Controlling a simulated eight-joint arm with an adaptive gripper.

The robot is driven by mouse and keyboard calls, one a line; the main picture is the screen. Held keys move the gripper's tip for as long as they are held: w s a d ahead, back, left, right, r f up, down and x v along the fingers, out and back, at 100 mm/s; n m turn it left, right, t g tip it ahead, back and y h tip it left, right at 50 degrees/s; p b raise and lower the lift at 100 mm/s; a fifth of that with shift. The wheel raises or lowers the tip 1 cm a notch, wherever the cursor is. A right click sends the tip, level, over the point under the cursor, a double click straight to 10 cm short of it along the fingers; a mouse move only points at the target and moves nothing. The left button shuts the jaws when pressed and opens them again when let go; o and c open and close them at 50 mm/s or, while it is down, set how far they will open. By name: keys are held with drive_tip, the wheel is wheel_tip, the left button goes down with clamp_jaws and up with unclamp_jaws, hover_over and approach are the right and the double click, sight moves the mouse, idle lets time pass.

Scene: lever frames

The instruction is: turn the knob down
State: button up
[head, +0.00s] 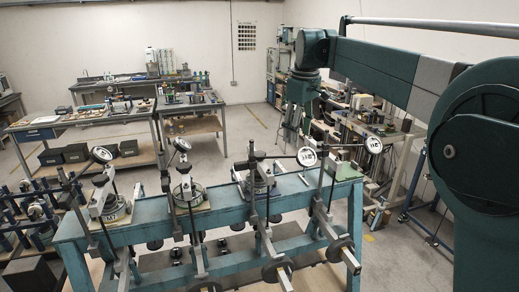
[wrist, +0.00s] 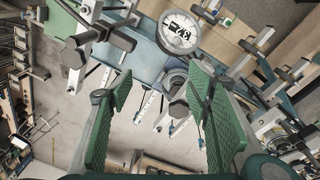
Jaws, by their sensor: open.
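My gripper (head: 293,122) hangs from my arm, behind the teal bench in the head view. In the wrist view its two green finger pads (wrist: 160,115) are wide apart with nothing held between them. Several lever frames with dials stand along the bench. Dark round knob-like ends show on the levers at the front right (head: 342,248) and front middle (head: 277,271). In the wrist view a dark knob-like piece (wrist: 178,82) lies beyond the fingers, near a white dial (wrist: 179,32). I cannot tell which piece is the task's knob.
The teal bench (head: 150,210) fills the front. Upright rods and dials, such as the right dial (head: 374,145), rise from it. A workbench with equipment (head: 85,120) stands at the back left, and cluttered shelves stand at the right. Bare floor (head: 235,150) shows between them.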

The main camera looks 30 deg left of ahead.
sight(259, 153)
drive_tip(key=a+f+n, duration=0.1)
drive_tip(key=a, duration=0.4)
drive_tip(key=a+f+n+p, duration=0.1)
drive_tip(key=a, duration=0.4)
drive_tip(key=a+f+n+g+p, duration=0.1)
drive_tip(key=a, duration=0.4)
drive_tip(key=shift+w+a+h, duration=0.3)
drive_tip(key=shift+a+h, duration=0.05)
drive_tip(key=shift+h, duration=0.05)
drive_tip(key=shift+a+f, duration=0.2)
drive_tip(key=shift+a, duration=0.15)
drive_tip(key=shift+s, duration=0.1)
drive_tip(key=shift+f, duration=0.15)
drive_tip(key=shift+f+p, duration=0.55)
drive_tip(key=shift+f, duration=3.2)
drive_tip(key=c, duration=0.9)
